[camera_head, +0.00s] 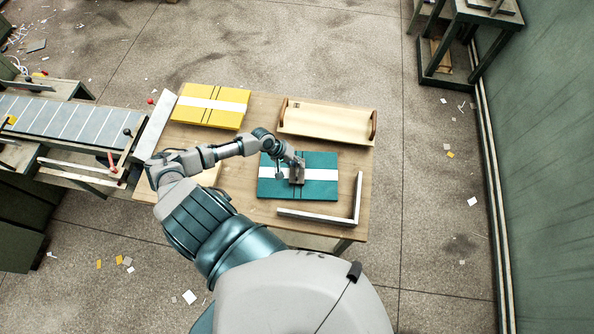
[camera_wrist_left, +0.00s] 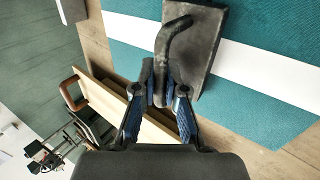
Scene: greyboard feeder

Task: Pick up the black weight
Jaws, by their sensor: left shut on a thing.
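The black weight (camera_wrist_left: 200,42) is a dark flat block with a bent bar handle on top. It shows in the left wrist view at the upper middle and as a small dark block (camera_head: 297,174) in the head view. It is over the teal board stack (camera_head: 320,188) with its white band; I cannot tell whether it touches the stack. My left gripper (camera_wrist_left: 163,92) is shut on the handle's near end, and its fingertips also show in the head view (camera_head: 292,165). My right gripper is not in view.
A wooden tray (camera_head: 327,120) with two dark handles is behind the teal stack. A yellow stack (camera_head: 211,106) is at the back left. A grey L-shaped bar (camera_head: 318,216) borders the front right. A feeder conveyor (camera_head: 66,121) adjoins the table's left side.

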